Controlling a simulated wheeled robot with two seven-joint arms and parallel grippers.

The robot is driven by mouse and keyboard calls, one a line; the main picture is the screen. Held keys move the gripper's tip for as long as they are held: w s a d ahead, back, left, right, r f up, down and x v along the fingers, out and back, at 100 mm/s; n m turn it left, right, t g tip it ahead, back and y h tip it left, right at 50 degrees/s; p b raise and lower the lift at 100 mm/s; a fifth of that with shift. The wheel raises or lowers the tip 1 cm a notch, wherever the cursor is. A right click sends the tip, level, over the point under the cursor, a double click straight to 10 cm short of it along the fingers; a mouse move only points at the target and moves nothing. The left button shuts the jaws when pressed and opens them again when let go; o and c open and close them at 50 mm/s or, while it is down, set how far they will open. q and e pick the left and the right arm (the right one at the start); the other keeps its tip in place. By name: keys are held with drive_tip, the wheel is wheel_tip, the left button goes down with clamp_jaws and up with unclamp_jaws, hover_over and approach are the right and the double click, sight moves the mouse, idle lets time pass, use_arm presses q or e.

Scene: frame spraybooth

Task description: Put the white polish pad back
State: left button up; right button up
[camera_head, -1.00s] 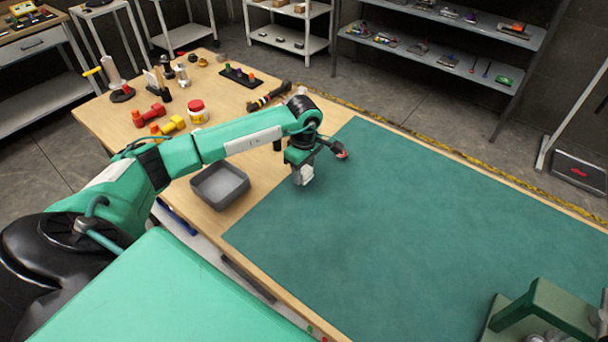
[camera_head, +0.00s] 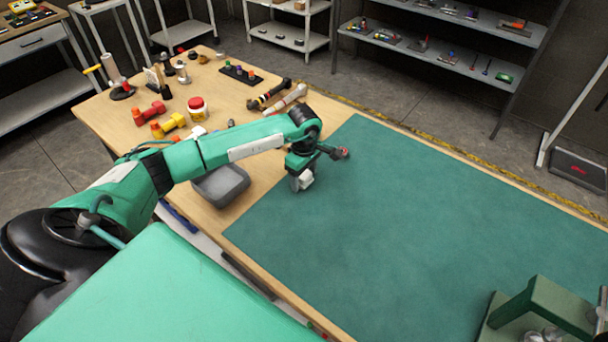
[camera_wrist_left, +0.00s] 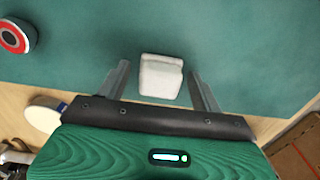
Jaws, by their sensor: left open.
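The white polish pad, a small white block (camera_wrist_left: 160,77), sits between the fingers of my left gripper (camera_wrist_left: 160,88) in the left wrist view. Gaps show on both sides of it, and the fingers are open. In the head view my left gripper (camera_head: 300,183) is low over the left part of the green mat (camera_head: 420,220), with the white pad (camera_head: 307,181) partly hidden at its fingers. The pad appears to be at the mat surface, but its underside is hidden. My right gripper is not in view.
A grey tray (camera_head: 222,191) stands left of the mat. A red-ended dark item (camera_head: 342,154) lies close to my left gripper. A white cylinder (camera_head: 288,97), a red-lidded jar (camera_head: 197,105) and dumbbells (camera_head: 168,125) are on the wood. A green fixture (camera_head: 540,306) stands front right.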

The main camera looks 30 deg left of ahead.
sight(304, 174)
use_arm(q)
drive_tip(key=shift+r, duration=0.25)
wheel_tip(304, 174, up, 12)
drive_tip(key=b, duration=0.3)
idle(0.3)
